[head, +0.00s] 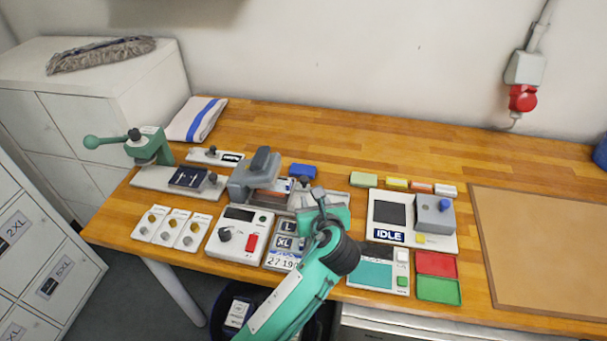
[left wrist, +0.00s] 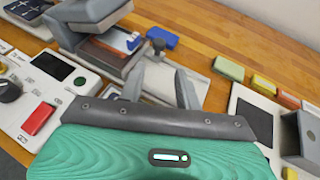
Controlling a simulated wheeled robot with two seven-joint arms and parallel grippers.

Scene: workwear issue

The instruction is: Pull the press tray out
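The grey press (head: 256,174) stands left of centre on the bench; its upper part also shows at the top of the left wrist view (left wrist: 92,14). Its tray (left wrist: 112,50) is under the upper part, with a blue piece at its right end. A dark knob (left wrist: 157,46) stands at the tray's right end and shows in the head view too (head: 304,181). My left gripper (left wrist: 160,72) is open, its two fingers apart with nothing seen between them. It is just in front of the knob, and I cannot tell whether it touches. My right gripper is out of view.
A green lever press (head: 150,146) stands at far left. A white control box (head: 240,232) is in front of the grey press. The IDLE unit (head: 412,220) and red and green trays (head: 437,264) are to the right. A blue block (head: 302,170) lies behind the knob.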

